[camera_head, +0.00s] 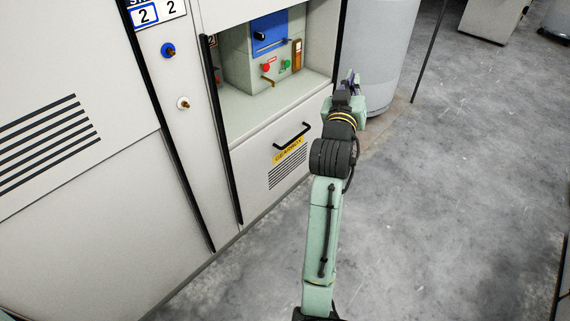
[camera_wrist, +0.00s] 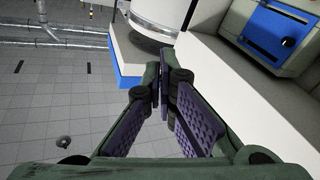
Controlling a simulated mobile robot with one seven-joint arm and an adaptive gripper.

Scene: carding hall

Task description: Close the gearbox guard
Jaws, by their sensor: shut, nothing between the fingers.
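The gearbox guard (camera_head: 250,165) is a pale panel with a black bar handle (camera_head: 293,136), a yellow gearbox label (camera_head: 289,151) and slatted vents. It sits low in the machine front, below an open bay (camera_head: 245,105). Whether it stands partly open cannot be told. My gripper (camera_head: 352,80) is to the right of the guard and above its handle, apart from the handle in the picture. In the wrist view its purple-padded fingers (camera_wrist: 162,78) meet at the tips with nothing between them. The handle is not seen in the wrist view.
The bay holds a grey-green box with a blue panel (camera_head: 270,35), also in the wrist view (camera_wrist: 275,35), plus red and green controls. A tall pale can (camera_head: 375,50) stands beyond my gripper. Blue (camera_head: 168,50) and white knobs (camera_head: 183,103) project at left.

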